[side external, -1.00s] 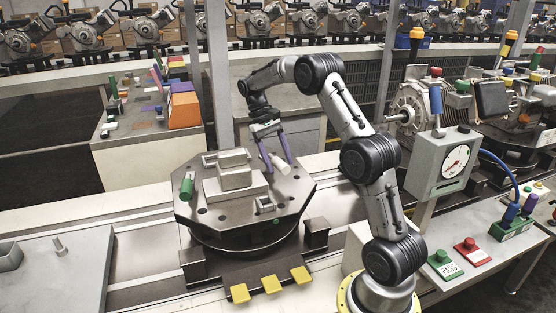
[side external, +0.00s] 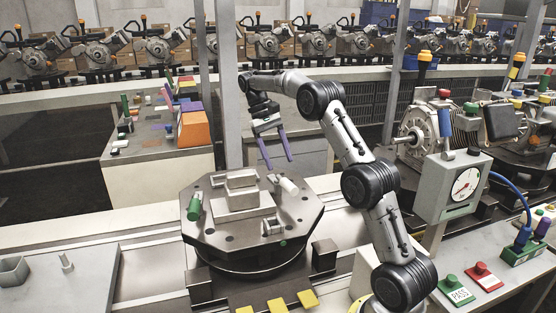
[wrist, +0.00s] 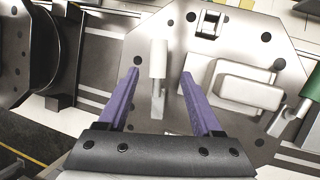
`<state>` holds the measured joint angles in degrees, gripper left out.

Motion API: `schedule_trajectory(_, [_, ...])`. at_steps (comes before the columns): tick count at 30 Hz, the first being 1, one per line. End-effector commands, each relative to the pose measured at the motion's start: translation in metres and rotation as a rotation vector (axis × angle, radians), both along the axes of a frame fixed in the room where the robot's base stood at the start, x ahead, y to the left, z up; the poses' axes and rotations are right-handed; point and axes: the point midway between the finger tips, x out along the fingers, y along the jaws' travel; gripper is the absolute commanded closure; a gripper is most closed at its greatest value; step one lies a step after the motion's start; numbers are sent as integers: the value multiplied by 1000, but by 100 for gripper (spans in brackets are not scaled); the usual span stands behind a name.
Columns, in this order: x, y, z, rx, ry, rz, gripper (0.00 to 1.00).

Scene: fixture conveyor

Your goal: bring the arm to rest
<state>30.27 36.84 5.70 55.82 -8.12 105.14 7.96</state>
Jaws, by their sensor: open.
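My gripper (side external: 276,163) is open and empty, its two purple fingers apart and pointing down above the far edge of the octagonal fixture plate (side external: 222,238). In the wrist view my gripper (wrist: 158,75) has a white-capped pin (wrist: 158,60) showing between and beyond its fingers. That pin stands on the plate, apart from the fingers. A pale raised block (side external: 240,181) sits at the plate's middle; it also shows right of the fingers in the wrist view (wrist: 245,88).
A green-handled clamp (side external: 194,207) stands at the plate's left. A gauge box (side external: 452,185), green button (side external: 455,290) and red button (side external: 482,274) are at the right. A metal post (side external: 228,85) rises behind my gripper. A bench with coloured parts (side external: 150,160) is at the left back.

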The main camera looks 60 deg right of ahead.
Motion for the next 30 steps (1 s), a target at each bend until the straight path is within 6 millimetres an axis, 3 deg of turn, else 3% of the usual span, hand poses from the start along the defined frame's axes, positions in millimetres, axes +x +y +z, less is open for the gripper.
schedule_trajectory(4, [5,10,12,-12,-23,25,33])
schedule_trajectory(8, [4,38,56,-51,-97,78,33])
schedule_trajectory(12, [-19,85,103,-77,-176,158,33])
schedule_trajectory(18, [-65,144,139,-99,-316,282,33])
schedule_trajectory(24, [-119,192,145,-110,-470,409,33])
schedule_trajectory(30, [-174,228,121,-108,-634,531,33])
